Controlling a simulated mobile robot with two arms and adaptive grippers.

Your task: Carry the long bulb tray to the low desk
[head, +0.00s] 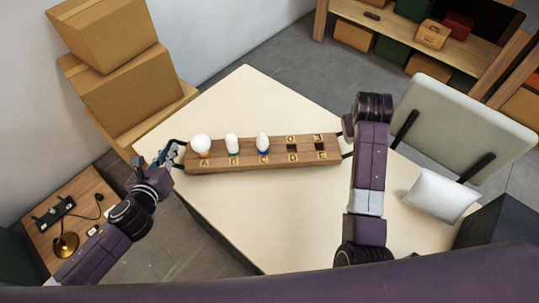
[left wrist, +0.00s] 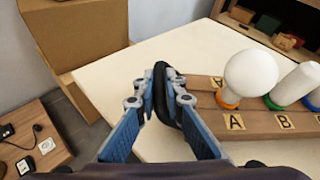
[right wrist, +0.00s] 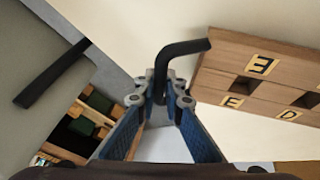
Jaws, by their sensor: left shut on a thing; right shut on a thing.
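The long wooden bulb tray (head: 270,166) is over the cream table, with a black handle at each end. Three white bulbs stand upright in it: a round one at A (head: 201,144), one with a green base at B (head: 232,144) and one with a blue base at C (head: 263,143). The sockets at D and E are empty. My left gripper (left wrist: 163,95) is shut on the left handle (left wrist: 160,75). My right gripper (right wrist: 160,95) is shut on the right handle (right wrist: 185,48); my arm hides it in the head view. I cannot tell whether the tray touches the table.
The cream table (head: 240,215) fills the middle. A low wooden desk (head: 90,190) at lower left holds a dark box and a brass lamp part (head: 66,243). Cardboard boxes (head: 125,90) stack behind it. A chair (head: 465,125) with a white cushion (head: 432,195) stands at right.

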